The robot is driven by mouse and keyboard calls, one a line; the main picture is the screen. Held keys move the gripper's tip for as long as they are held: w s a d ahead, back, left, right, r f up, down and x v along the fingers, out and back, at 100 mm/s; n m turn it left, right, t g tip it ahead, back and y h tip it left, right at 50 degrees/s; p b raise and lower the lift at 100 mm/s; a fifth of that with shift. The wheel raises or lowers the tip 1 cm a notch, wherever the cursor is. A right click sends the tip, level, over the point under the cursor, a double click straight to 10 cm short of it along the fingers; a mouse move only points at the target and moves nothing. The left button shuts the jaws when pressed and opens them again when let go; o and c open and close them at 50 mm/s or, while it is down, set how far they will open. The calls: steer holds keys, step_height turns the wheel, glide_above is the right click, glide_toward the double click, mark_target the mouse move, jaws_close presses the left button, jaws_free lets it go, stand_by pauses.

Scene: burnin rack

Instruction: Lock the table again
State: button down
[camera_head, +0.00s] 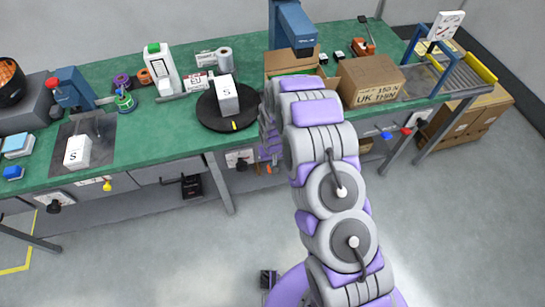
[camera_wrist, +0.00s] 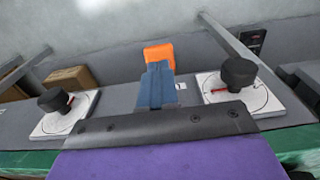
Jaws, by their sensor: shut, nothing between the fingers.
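A black round turntable (camera_head: 208,121) lies on the green workbench (camera_head: 190,143), carrying a white box marked S (camera_head: 227,95). A small yellow piece (camera_head: 234,125) shows at its front rim. Below, on the bench front, is a black knob (camera_head: 241,165) on a white plate. My gripper (camera_wrist: 158,58) has an orange tip and is shut and empty at the bench front. In the wrist view it lies between two black knobs, left (camera_wrist: 55,100) and right (camera_wrist: 239,72), on white dial plates with red marks, apart from both. In the head view my arm mostly hides it.
Another white S box (camera_head: 78,151) stands on a dark mat at left. Yellow (camera_head: 107,185), blue (camera_head: 386,135) and red (camera_head: 406,131) handles line the bench front. Cardboard boxes (camera_head: 370,80) stand behind my arm. The floor (camera_head: 150,265) before the bench is mostly clear.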

step_height(320, 180, down, 2)
steer(key=shift+w+f, duration=0.1)
stand_by(0.4)
